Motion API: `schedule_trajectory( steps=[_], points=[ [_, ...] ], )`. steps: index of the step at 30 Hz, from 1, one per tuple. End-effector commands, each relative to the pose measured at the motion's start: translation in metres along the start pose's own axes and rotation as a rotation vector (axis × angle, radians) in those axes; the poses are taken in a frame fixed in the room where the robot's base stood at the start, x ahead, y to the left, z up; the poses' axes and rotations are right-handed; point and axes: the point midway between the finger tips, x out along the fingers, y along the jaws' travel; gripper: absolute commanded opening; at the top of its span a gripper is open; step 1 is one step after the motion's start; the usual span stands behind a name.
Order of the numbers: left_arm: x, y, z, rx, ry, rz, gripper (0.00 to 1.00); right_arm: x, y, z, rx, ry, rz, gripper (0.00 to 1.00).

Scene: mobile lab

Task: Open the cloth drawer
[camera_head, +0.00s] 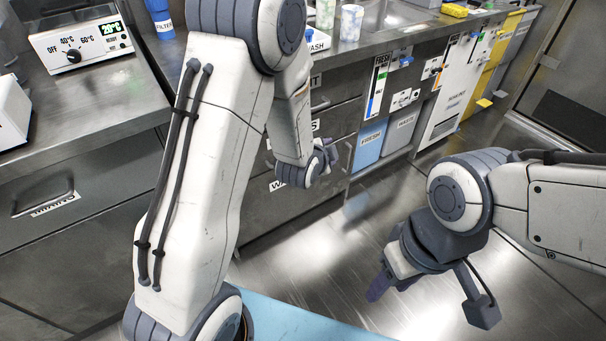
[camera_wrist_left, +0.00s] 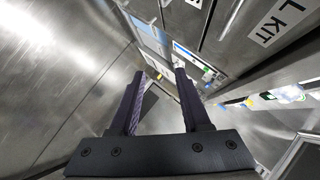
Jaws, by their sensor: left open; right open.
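A bank of dark steel drawers stands behind my left arm. A middle drawer (camera_head: 330,132) has a label (camera_head: 316,126) ending in "S"; the rest is hidden, so I cannot confirm it is the cloth drawer. The drawers I can see look shut. My left gripper (camera_head: 327,160) is in front of the lower drawers. In the left wrist view its two dark fingers (camera_wrist_left: 158,75) are apart with nothing between them; "L KIT" shows on a label (camera_wrist_left: 278,22) at upper right. My right gripper (camera_head: 378,286) hangs open over the floor, pointing down, well away from the drawers.
A blue bin marked FRESH (camera_head: 369,142) and a grey bin marked WASTE (camera_head: 403,128) stand right of the drawers. Another drawer (camera_head: 70,220) is at left, under a counter with a temperature box (camera_head: 82,47). The floor (camera_head: 310,250) in front is clear.

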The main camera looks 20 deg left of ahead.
Motion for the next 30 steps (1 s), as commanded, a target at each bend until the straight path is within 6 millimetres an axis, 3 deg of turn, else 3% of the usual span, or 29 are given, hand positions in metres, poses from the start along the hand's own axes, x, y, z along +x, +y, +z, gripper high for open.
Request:
schedule_trajectory(
  steps=[1,3,9,12,20,30],
  points=[
    [0.03,0.022,0.036,0.039,-0.005,-0.054,0.47,0.041,0.003,0.002,0.0,0.0,0.0,0.5],
    [0.051,0.027,0.064,0.102,-0.002,-0.14,0.47,0.065,0.005,0.004,0.0,0.0,0.0,0.5],
    [0.083,0.039,0.128,0.256,-0.025,-0.337,0.47,0.116,0.008,0.006,0.0,0.0,0.0,0.5],
    [0.088,0.042,0.146,0.306,-0.038,-0.399,0.47,0.128,0.009,0.007,0.0,0.0,0.0,0.5],
    [0.099,0.035,0.156,0.347,-0.048,-0.452,0.47,0.138,0.01,0.007,0.0,0.0,0.0,0.5],
    [0.155,0.009,0.154,0.345,-0.046,-0.452,0.47,0.16,0.012,0.009,0.0,0.0,0.0,0.5]
  ],
)
